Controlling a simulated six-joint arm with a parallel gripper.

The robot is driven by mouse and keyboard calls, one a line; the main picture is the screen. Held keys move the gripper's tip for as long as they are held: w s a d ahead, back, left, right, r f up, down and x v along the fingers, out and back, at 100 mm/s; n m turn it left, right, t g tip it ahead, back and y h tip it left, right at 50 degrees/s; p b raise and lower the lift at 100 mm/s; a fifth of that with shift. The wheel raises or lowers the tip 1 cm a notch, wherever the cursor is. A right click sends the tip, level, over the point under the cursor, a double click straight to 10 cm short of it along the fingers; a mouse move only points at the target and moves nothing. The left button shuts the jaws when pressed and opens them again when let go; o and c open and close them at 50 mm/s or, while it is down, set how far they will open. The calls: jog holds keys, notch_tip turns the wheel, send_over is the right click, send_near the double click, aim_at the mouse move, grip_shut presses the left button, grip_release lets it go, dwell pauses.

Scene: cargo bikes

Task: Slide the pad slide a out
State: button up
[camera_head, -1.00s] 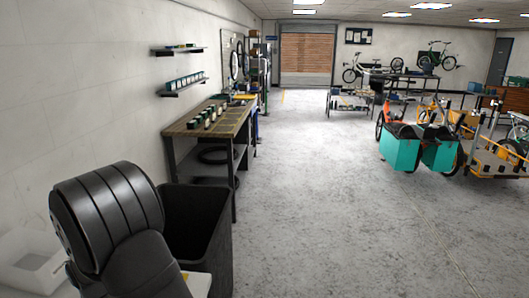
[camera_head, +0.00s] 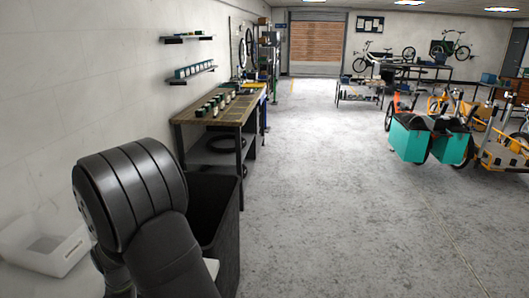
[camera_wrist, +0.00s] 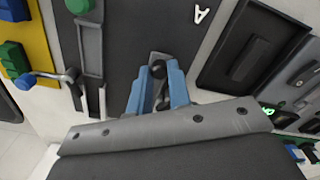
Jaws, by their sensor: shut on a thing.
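In the wrist view, my gripper (camera_wrist: 157,90) has two blue fingers closed around a dark knob-like handle (camera_wrist: 158,69). The handle lies against a dark panel (camera_wrist: 125,35) marked with a white letter A, which I take to be the pad slide a. The fingers hide part of the handle, and I cannot tell how far the slide stands out. In the head view, only my dark arm shows at the lower left; the gripper and the slide are not visible there.
In the wrist view, a black recessed tray (camera_wrist: 250,45) lies right of the panel. A metal lever (camera_wrist: 45,77) and a yellow board (camera_wrist: 20,45) with green blocks lie left. In the head view, a black bin (camera_head: 215,220) and workbench (camera_head: 215,110) stand ahead; open floor (camera_head: 330,190) lies right.

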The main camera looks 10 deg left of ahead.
jog(key=shift+d, duration=2.5)
jog(key=o, duration=0.7)
notch_tip(320, 180, up, 8)
jog(key=shift+f, duration=0.25)
